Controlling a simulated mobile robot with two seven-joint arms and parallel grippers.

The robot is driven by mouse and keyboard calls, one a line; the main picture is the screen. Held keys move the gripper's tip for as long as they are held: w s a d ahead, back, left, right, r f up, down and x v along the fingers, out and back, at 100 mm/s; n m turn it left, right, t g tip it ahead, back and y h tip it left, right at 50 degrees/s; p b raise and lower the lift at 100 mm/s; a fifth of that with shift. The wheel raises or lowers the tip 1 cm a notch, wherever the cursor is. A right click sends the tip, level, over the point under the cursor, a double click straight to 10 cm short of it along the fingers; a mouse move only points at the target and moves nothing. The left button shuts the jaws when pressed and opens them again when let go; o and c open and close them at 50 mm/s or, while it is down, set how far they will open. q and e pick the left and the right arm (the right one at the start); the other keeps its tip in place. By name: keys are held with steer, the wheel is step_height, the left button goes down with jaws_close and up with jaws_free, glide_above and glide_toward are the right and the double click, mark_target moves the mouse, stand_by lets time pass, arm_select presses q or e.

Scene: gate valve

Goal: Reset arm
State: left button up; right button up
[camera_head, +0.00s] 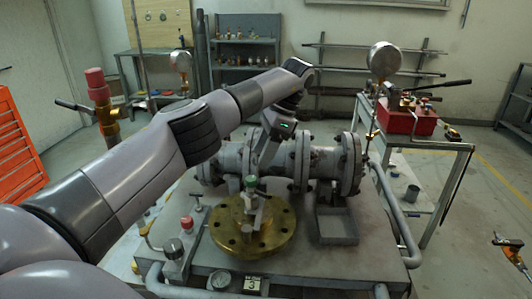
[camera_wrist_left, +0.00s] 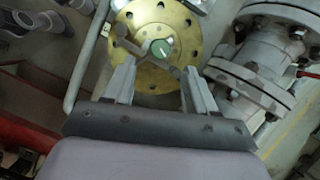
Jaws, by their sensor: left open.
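My left arm reaches in from the left and bends down over the bench, with the left gripper (camera_head: 254,165) pointing down above the brass flange (camera_head: 232,238). In the left wrist view the gripper (camera_wrist_left: 158,72) is open, with its two fingers apart and nothing held between them. The green-topped valve stem (camera_head: 251,182) stands up from the flange, and its green cap (camera_wrist_left: 160,48) shows just beyond the gap between the fingertips. The brass flange (camera_wrist_left: 130,38) fills the top middle of that view. My right gripper is not in view.
A grey flanged pipe (camera_head: 325,160) runs behind the brass flange. A cart with a red box (camera_head: 408,122) stands at right, and an orange cabinet (camera_head: 15,145) at left.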

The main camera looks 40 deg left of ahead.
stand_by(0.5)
arm_select(q)
steer(key=s+d+f+m+t+h, duration=0.1)
steer(key=d+f+m+h, duration=0.7)
steer(key=d+f, duration=1.15)
steer(key=s+d+r+m+t+h, duration=0.1)
steer(key=s+d+t+h, duration=0.25)
steer(key=d+h, duration=0.45)
steer(key=s+d+r+m+t+h, duration=0.1)
steer(key=s+d+t+h, duration=0.3)
steer(key=d, duration=0.9)
steer(key=s+a+f+n+t+y, duration=0.2)
steer(key=a+f+n+t+y, duration=0.15)
steer(key=a+n+t, duration=0.2)
steer(key=s+a+f+n+t+y, duration=0.2)
steer(key=a+n+t+y, duration=0.3)
steer(key=a+n, duration=0.15)
steer(key=s+a+f+n+g+y, duration=0.1)
steer(key=s+a+f+g+y, duration=0.1)
steer(key=s, duration=0.4)
steer(key=s+a+f+n+g+y, duration=0.2)
steer(key=s+a+f+g+y, duration=0.1)
steer(key=s+a+f, duration=0.3)
steer(key=shift+s+a+f+n+y, duration=0.35)
steer(key=shift+s+a+y, duration=0.3)
steer(key=shift+s+a, duration=0.15)
